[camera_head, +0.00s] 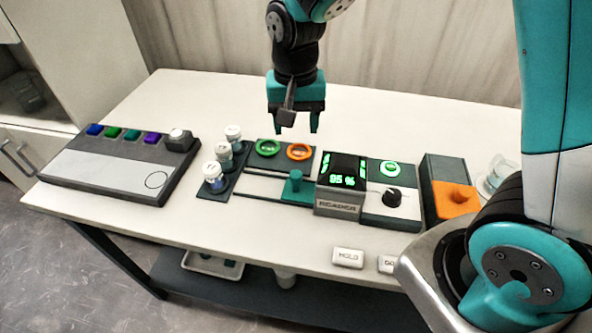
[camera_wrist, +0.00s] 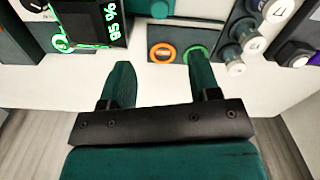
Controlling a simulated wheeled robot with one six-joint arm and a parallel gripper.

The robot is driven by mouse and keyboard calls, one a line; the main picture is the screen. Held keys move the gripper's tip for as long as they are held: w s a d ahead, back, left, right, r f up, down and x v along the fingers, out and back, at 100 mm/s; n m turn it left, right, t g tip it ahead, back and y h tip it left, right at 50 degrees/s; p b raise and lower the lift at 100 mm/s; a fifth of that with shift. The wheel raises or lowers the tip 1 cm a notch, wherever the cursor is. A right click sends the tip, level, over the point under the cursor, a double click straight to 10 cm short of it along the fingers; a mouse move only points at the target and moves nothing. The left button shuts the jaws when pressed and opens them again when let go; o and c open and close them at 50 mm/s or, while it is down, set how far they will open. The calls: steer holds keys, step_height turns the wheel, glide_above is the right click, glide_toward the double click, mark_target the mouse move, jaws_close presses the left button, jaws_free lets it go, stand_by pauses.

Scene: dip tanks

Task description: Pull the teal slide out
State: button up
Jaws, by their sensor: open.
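The teal slide (camera_head: 296,187) has an upright knob and sits in a pale track in front of the two rings, against the left side of the reader box (camera_head: 338,185). In the wrist view part of the slide (camera_wrist: 154,8) shows at the top edge. My gripper (camera_head: 294,128) is open and empty, pointing down above and behind the ring panel, apart from the slide. Its two fingers (camera_wrist: 165,80) are spread in the wrist view. The reader display shows 95 %.
A green ring (camera_head: 268,147) and an orange ring (camera_head: 299,152) lie behind the slide. Capped vials (camera_head: 222,153) stand left. A dial box (camera_head: 391,205) and orange-topped block (camera_head: 456,197) stand right. A button panel (camera_head: 118,170) lies far left. The MOLD key (camera_head: 347,258) is near the front edge.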

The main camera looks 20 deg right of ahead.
mark_target(296, 173)
step_height(296, 173, down, 14)
steer(key=shift+r+p, duration=0.2)
steer(key=shift+p, duration=0.3)
